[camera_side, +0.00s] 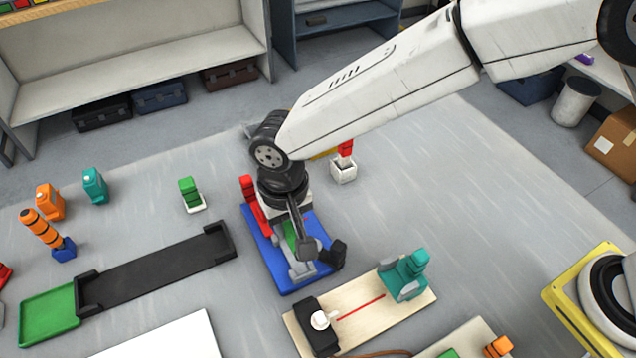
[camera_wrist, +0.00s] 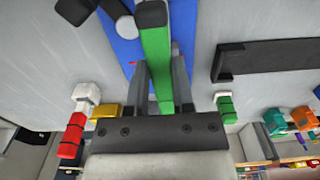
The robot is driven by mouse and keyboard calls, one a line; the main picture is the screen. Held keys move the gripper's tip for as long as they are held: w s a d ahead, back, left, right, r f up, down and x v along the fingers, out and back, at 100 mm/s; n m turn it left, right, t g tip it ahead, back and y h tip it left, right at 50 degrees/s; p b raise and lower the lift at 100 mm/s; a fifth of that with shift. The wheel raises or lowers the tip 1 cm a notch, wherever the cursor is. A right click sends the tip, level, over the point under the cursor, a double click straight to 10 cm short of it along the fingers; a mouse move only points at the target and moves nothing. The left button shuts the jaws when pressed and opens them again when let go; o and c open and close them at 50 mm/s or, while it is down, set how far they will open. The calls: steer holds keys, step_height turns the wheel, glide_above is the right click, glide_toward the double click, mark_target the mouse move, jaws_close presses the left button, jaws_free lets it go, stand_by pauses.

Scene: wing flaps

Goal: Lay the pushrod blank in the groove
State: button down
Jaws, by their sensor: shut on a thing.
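The pushrod blank appears to be the long green bar (camera_wrist: 156,45) between my fingers in the wrist view. My gripper (camera_wrist: 161,75) is shut on it, one grey finger on each side. In the side view my gripper (camera_side: 301,238) is over the blue board (camera_side: 264,258), and part of the green bar (camera_side: 290,234) shows beside it. A grey fixture (camera_side: 301,271) is on the board under and in front of my gripper. The groove cannot be made out, and I cannot tell whether the bar touches the fixture.
A black clamp-like part (camera_side: 337,252) stands at the board's right edge, a red part (camera_side: 254,203) at its left. A wooden board (camera_side: 410,301) with a teal part lies front right. A long black tray (camera_side: 155,268) lies left.

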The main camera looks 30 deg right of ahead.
steer(key=shift+f, duration=1.95)
steer(key=shift+f, duration=0.85)
stand_by(0.5)
steer(key=shift+c, duration=2)
jaws_free()
steer(key=shift+r, duration=3.9)
